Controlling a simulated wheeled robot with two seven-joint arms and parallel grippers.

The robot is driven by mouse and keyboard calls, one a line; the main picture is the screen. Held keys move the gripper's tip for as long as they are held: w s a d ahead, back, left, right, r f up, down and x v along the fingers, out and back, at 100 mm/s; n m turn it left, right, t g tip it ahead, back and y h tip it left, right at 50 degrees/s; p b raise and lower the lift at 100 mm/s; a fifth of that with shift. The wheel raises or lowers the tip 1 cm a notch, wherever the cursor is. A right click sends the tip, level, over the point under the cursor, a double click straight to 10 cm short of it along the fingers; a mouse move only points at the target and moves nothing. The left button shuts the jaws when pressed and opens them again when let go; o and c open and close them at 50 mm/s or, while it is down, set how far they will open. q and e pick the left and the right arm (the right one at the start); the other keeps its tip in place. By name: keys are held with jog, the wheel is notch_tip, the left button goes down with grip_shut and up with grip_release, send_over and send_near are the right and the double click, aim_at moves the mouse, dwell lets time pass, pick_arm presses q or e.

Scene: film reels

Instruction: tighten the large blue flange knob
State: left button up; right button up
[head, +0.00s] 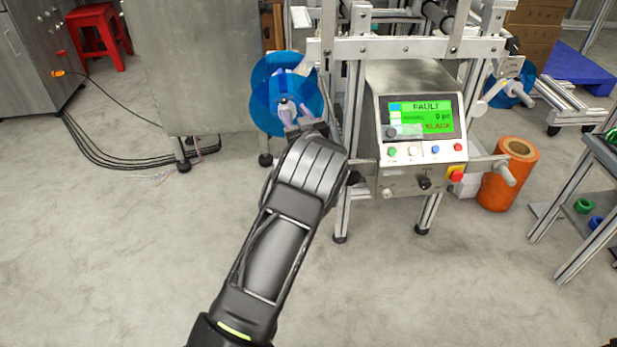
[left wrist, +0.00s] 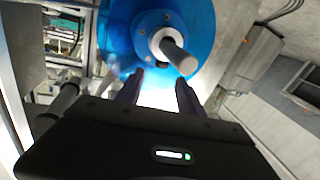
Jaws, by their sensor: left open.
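The large blue flange (head: 273,92) is a translucent blue disc on the left side of the machine. Its knob, a pale hub with a grey shaft end (head: 286,106), sits at the disc's centre. In the left wrist view the blue flange (left wrist: 116,38) fills the upper middle, and the knob (left wrist: 168,46) points toward the camera. My left gripper (head: 297,118) is in front of the flange's lower part; its two fingers (left wrist: 158,92) are apart, just below the knob, with nothing seen between them. I cannot tell whether a finger touches the disc. My right gripper is not in view.
The machine's control panel (head: 421,115) shows a green FAULT screen right of my left arm. An orange roll (head: 508,177) stands on the floor at its right. A smaller blue flange (head: 511,88) is on the machine's right side. The floor at front left is clear.

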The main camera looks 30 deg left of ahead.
pick_arm(q)
jog(key=s+d+f+m+h+p, duration=0.2)
jog(key=s+d+m+h+p, duration=0.1)
jog(key=s+d+h, duration=0.2)
jog(key=s+d+f+m+t+h+p, duration=0.1)
jog(key=s+d+f+m+h+p, duration=0.2)
jog(key=s+d, duration=0.7)
jog(key=shift+s+d+f+m+h+p, duration=0.25)
jog(key=shift+s+h+p, duration=0.25)
jog(key=shift+s+h, duration=0.55)
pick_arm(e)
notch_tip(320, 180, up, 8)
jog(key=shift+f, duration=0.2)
pick_arm(q)
jog(key=shift+s+a, duration=0.1)
